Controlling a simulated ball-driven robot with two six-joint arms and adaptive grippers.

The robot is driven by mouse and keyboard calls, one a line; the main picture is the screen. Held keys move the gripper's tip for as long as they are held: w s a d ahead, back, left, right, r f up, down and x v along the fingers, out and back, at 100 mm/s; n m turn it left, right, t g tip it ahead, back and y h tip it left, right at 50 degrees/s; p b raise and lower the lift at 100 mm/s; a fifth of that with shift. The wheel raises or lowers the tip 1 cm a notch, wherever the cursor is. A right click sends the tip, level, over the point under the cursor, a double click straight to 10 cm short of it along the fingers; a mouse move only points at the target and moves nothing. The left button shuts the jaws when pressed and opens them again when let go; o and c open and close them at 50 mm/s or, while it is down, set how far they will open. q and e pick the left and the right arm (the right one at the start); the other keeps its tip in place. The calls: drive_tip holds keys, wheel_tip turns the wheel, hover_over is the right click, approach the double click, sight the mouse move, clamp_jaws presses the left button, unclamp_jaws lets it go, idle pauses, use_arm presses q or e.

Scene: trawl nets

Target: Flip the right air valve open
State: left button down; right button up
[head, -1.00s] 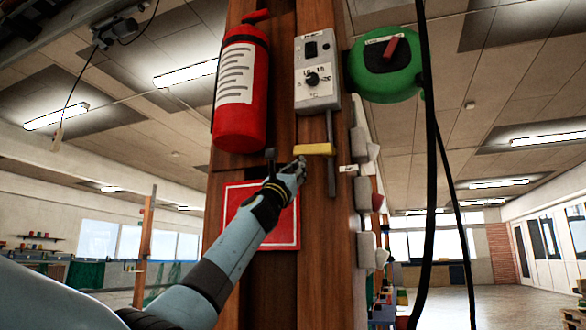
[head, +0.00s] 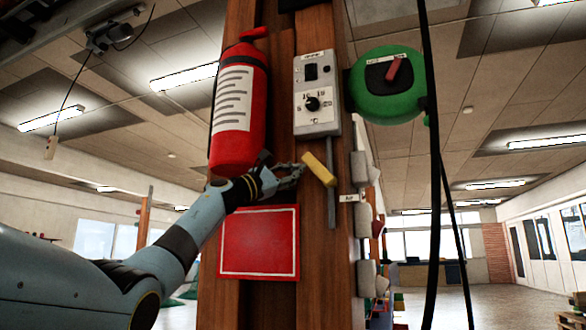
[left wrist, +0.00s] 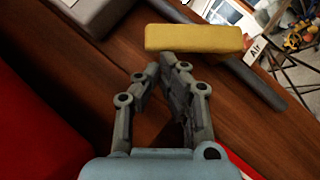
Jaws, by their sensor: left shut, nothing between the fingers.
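The air valve's yellow handle (head: 318,168) sits on a grey vertical pipe (head: 331,208) on the wooden post. It is tilted, with its upper end to the left and its lower end to the right. In the left wrist view the yellow handle (left wrist: 193,38) lies across the picture just beyond the fingertips. My left gripper (head: 299,170) is shut and empty, at the handle's left side. In the left wrist view its fingertips (left wrist: 162,66) are close under the handle; I cannot tell whether they touch. A white "Air" label (head: 351,197) is right of the pipe. My right gripper is not in view.
A red fire extinguisher (head: 238,110) hangs left, above a red square panel (head: 260,243). A grey control box (head: 316,92) is above the valve. A green reel (head: 388,86) is at the upper right. Dark cables (head: 432,190) hang right of the post.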

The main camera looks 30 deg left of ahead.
sight(307, 152)
use_arm(q)
drive_tip(key=shift+w+d+r+m+g+p, duration=0.1)
drive_tip(key=shift+d+r+p, duration=0.25)
drive_tip(key=shift+r, duration=0.2)
drive_tip(key=shift+w+d+r+m+g+p, duration=0.1)
drive_tip(key=shift+d+r+p, duration=0.2)
drive_tip(key=shift+r, duration=0.3)
drive_tip(key=shift+d+r+m+g+p, duration=0.1)
drive_tip(key=shift+d+r+p, duration=0.15)
drive_tip(key=shift+r+p, duration=0.25)
drive_tip(key=shift+w+d+r+m+g+h+p, duration=0.1)
drive_tip(key=shift+d+r+m+g+h+p, duration=0.2)
drive_tip(key=shift+d+r+m+g+p, duration=0.6)
drive_tip(key=shift+w+f+t+p, duration=0.1)
drive_tip(key=shift+f+t+p, duration=0.05)
drive_tip(key=shift+t+p, duration=0.2)
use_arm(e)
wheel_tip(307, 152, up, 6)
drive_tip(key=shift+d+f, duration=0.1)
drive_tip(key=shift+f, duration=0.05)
use_arm(q)
drive_tip(key=shift+d, duration=0.1)
drive_tip(key=v, duration=1.2)
